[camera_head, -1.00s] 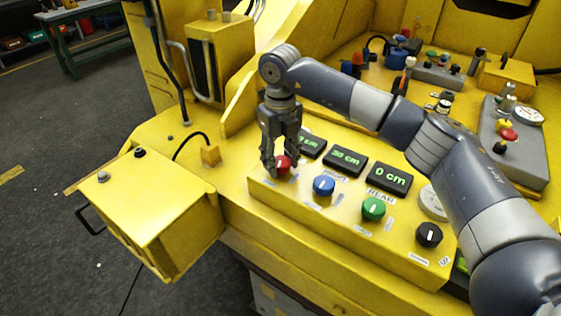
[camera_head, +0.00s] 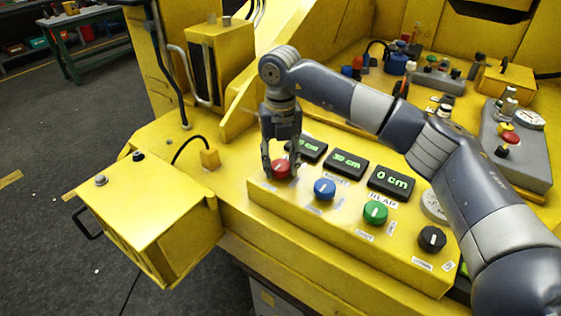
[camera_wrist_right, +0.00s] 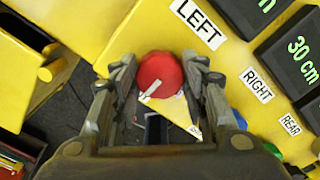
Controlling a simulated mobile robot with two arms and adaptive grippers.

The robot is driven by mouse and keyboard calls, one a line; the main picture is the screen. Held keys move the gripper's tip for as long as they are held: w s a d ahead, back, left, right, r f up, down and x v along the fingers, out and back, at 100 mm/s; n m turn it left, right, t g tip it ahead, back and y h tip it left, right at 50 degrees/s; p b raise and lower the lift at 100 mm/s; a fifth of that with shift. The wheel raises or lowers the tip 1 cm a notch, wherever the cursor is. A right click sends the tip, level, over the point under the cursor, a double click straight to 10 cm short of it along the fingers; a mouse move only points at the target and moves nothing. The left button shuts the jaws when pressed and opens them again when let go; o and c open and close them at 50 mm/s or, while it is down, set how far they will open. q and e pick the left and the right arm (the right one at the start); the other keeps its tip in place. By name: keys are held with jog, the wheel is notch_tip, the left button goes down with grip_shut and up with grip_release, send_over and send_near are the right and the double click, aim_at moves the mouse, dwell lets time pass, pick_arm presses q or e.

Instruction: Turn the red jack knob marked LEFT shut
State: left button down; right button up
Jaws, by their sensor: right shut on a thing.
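The red knob (camera_head: 281,168) sits at the left end of the yellow control box. My right gripper (camera_head: 281,172) reaches down over it, with a finger on each side. In the right wrist view the red knob (camera_wrist_right: 160,75), with a pale pointer line, lies between the fingertips of my right gripper (camera_wrist_right: 160,80), which are closed on its sides. The label LEFT (camera_wrist_right: 198,24) is beside the knob. The display behind the knob (camera_head: 306,148) is partly covered by the gripper in the head view. My left gripper is not in view.
Blue (camera_head: 325,189), green (camera_head: 375,212) and black (camera_head: 431,238) knobs run to the right along the box. Displays read 30 cm (camera_head: 347,162) and 0 cm (camera_head: 391,182). A yellow box (camera_head: 150,215) with a handle stands at left. A grey pendant (camera_head: 520,150) lies at right.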

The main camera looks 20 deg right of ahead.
aim_at(280, 164)
jog(key=o, duration=1.1)
notch_tip(280, 164, up, 12)
dwell(0.4)
